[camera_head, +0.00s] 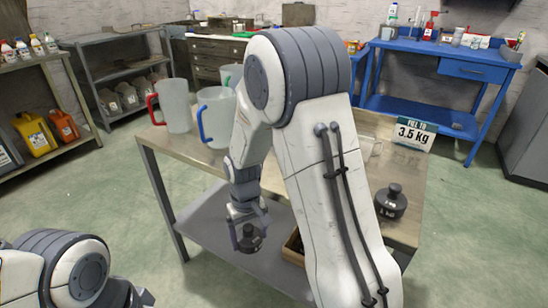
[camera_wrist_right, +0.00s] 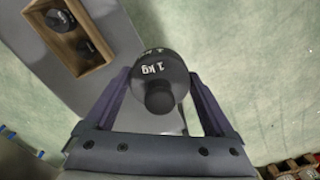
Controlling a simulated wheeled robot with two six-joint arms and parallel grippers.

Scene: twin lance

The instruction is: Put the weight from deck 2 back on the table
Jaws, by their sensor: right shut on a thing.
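My right gripper (camera_head: 247,218) is shut on a black weight (camera_head: 249,240). In the right wrist view the weight (camera_wrist_right: 158,75) reads "1 kg" and sits between the two fingers, its knob towards the camera. The gripper holds it in front of the table's (camera_head: 408,228) near edge, below the top, with the grey lower shelf and floor behind. Another black knobbed weight (camera_head: 391,203) stands on the table top at right. My left gripper is out of view; only part of that arm shows at bottom left.
A wooden box (camera_wrist_right: 98,62) holding dark weights sits on the lower shelf (camera_head: 215,222); my arm partly hides it in the head view. Jugs with red (camera_head: 176,105) and blue (camera_head: 216,118) handles stand at the table's left. A "3.5 kg" sign (camera_head: 413,133) stands at the back right.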

